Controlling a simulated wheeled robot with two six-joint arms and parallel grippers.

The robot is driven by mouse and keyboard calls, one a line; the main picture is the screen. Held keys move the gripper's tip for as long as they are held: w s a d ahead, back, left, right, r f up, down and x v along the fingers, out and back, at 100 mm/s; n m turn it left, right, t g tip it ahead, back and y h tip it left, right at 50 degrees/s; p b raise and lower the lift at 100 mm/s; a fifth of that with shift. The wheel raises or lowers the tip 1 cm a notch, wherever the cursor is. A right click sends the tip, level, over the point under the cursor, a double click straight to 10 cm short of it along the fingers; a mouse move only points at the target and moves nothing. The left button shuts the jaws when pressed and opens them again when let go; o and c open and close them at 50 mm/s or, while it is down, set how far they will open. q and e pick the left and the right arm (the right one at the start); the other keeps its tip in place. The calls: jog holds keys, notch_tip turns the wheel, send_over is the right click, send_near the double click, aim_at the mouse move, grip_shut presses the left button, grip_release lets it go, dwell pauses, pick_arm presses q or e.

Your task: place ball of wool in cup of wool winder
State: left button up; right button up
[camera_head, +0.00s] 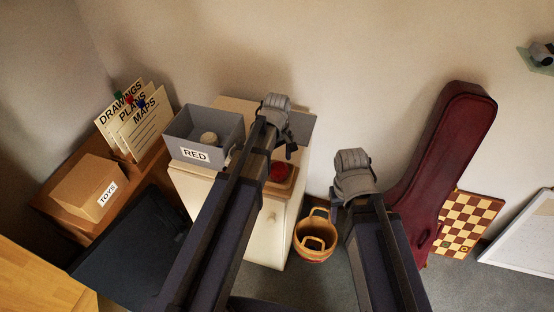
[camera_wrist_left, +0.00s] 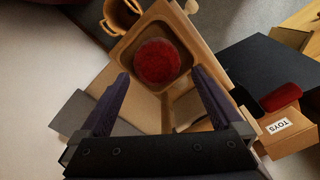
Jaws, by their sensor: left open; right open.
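A dark red ball of wool (camera_head: 280,172) sits inside a square wooden tray (camera_head: 288,189) on the white cabinet. In the left wrist view the ball (camera_wrist_left: 157,62) rests within the rim of the wooden tray (camera_wrist_left: 122,50). My left gripper (camera_wrist_left: 160,80) is open above it, with one finger on each side of the ball's near edge and no visible contact. In the head view the left gripper (camera_head: 289,150) is partly hidden by its own wrist. My right gripper (camera_head: 341,200) is off to the right, away from the cabinet; its fingers are mostly hidden. I cannot clearly make out a wool winder.
A grey box labelled RED (camera_head: 196,154) with a pale round object stands left on the cabinet (camera_head: 260,235). A TOYS box (camera_head: 90,185) and file cards stand further left. A woven basket (camera_head: 316,236) is on the floor; a dark red instrument case (camera_head: 440,165) leans right.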

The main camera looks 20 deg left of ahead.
aim_at(277, 166)
pick_arm(q)
notch_tip(277, 166, up, 9)
jog(key=p, duration=0.8)
jog(key=s+d+m+y, duration=0.1)
jog(key=s+d+m, duration=1)
jog(key=s+m, duration=0.3)
jog(key=shift+s, duration=0.4)
